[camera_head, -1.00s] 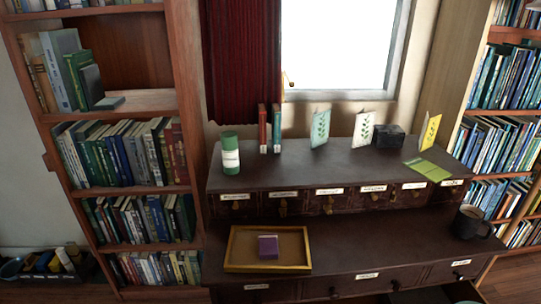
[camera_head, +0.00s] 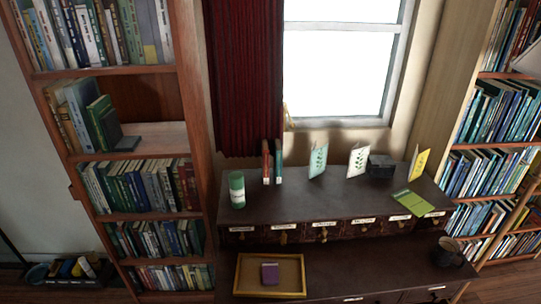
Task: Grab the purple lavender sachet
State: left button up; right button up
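A small purple block-like item (camera_head: 270,274), which looks like the lavender sachet, lies in a shallow wooden tray (camera_head: 240,275) with a yellow-gold rim. The tray rests on the lower, front level of a dark cabinet (camera_head: 335,268). Nothing touches the purple item. Neither of my grippers shows in the head view.
On the upper level stand a green canister (camera_head: 237,190), two slim books (camera_head: 272,162), cards (camera_head: 318,160) and a dark box (camera_head: 380,168). A mug (camera_head: 446,251) stands at the lower right. Bookshelves (camera_head: 130,155) flank the cabinet. The lower level between tray and mug is clear.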

aim_at(269, 272)
jog(key=i+j+u, duration=0.1)
jog(key=j+u, duration=0.15)
jog(key=i+j+u, duration=0.1)
jog(key=j+u, duration=0.15)
jog(key=j, duration=0.15)
jog(key=i+j+u, duration=0.25)
jog(key=k, duration=0.1)
